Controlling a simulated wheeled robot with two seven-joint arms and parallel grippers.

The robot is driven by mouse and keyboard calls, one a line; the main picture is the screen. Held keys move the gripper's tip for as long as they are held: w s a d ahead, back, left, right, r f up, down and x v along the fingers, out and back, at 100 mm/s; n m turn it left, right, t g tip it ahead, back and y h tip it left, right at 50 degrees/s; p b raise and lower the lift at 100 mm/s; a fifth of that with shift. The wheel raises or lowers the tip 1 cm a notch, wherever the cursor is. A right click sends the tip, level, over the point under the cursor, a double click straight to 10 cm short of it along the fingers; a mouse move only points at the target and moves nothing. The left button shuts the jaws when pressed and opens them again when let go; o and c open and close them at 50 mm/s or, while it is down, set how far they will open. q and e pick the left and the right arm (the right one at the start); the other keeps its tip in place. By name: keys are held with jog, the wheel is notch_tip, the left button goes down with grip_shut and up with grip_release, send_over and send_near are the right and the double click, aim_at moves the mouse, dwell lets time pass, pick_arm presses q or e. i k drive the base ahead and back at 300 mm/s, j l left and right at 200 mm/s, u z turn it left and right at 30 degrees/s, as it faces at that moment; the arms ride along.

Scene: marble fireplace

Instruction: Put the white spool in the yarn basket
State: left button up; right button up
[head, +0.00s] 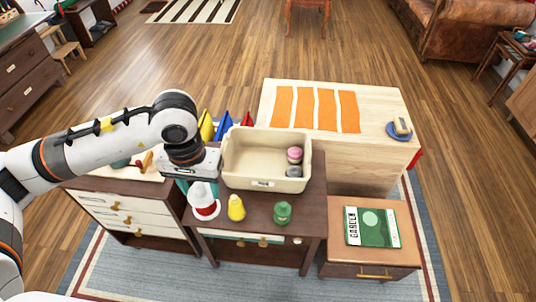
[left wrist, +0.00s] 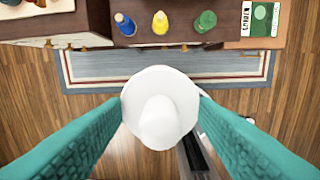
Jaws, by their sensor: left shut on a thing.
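My left gripper (head: 201,184) is shut on the white spool (head: 202,194), a cone shape with a red band showing at its lower end in the head view. In the left wrist view the white spool (left wrist: 160,105) sits between the two teal fingers, seen from above over the floor and rug. The yarn basket (head: 240,180) is a cream open bin on the dark table, up and right of the gripper. It holds a pink spool (head: 294,154) and a grey one (head: 294,172) at its right end. My right gripper is not in view.
A yellow spool (head: 236,208) and a green spool (head: 282,212) stand at the table's front. A blue spool (left wrist: 124,24) shows only in the wrist view. Books (head: 228,128) stand behind the basket. A garden book (head: 372,227) lies on the right-hand cabinet.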

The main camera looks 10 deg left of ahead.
aim_at(252, 159)
jog(key=i+j+z, duration=0.45)
jog(key=j, duration=0.15)
jog(key=j+z, duration=0.2)
jog(key=i+j+z, duration=0.15)
jog(key=i+j, duration=0.1)
